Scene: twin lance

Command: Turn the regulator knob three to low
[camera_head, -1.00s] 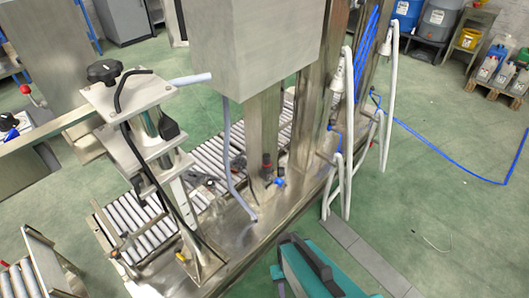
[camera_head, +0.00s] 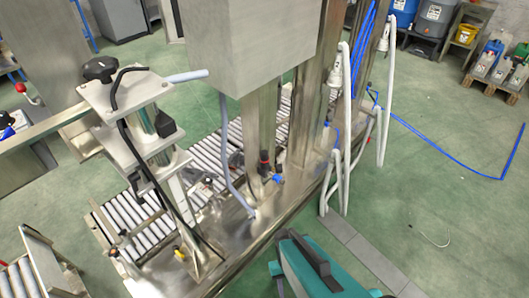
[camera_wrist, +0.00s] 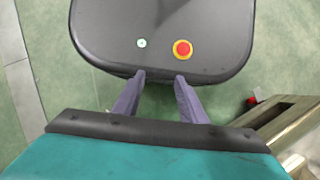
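My gripper (camera_wrist: 160,78) shows in the wrist view with two purple fingers apart and nothing between them; it is open. It points over a dark rounded panel, apparently part of my own body. In the head view the gripper is not visible; only a teal and black part, apparently my arm, shows at the bottom. The steel machine carries a black lobed knob (camera_head: 100,68) on its upper left plate and a small black-and-red fitting (camera_head: 264,163) with a blue part near the column base. No markings are readable, so I cannot tell which is regulator knob three.
A roller conveyor (camera_head: 150,226) runs through the machine. A large steel box (camera_head: 245,45) overhangs it. White bent pipes (camera_head: 346,140) stand on the right side. A blue hose (camera_head: 440,147) lies on the green floor. The floor at right is largely clear.

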